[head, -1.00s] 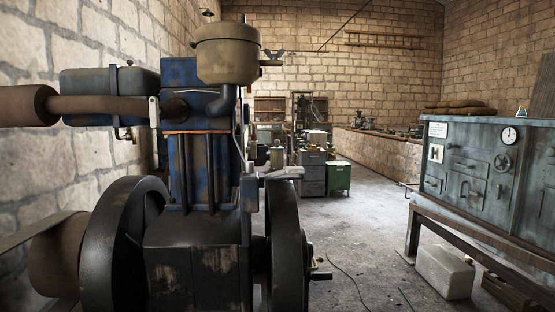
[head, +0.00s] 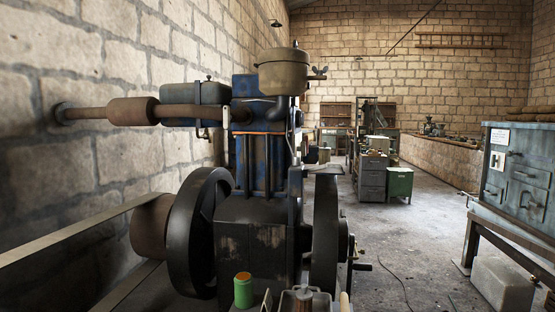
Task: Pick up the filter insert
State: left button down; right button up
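A small green cylinder with an orange top (head: 243,290) stands upright at the bottom edge of the head view, in front of the engine. It may be the filter insert, but I cannot tell for sure. A beige round pot (head: 283,72) sits on top of the blue engine (head: 262,165), with a winged part (head: 319,73) at its right side. The inside of the pot is hidden. Neither of my grippers is in view.
A large black flywheel (head: 195,232) stands left of the engine block, and another (head: 325,235) right of it. A belt (head: 80,230) runs left. A metal object (head: 305,300) is cut off at the bottom edge. Open floor lies right, before a blue-grey cabinet (head: 520,180).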

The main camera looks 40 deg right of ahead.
aim_at(324, 154)
jog(key=l+u, duration=1.2)
jog(key=u, duration=0.15)
jog(key=k, duration=0.05)
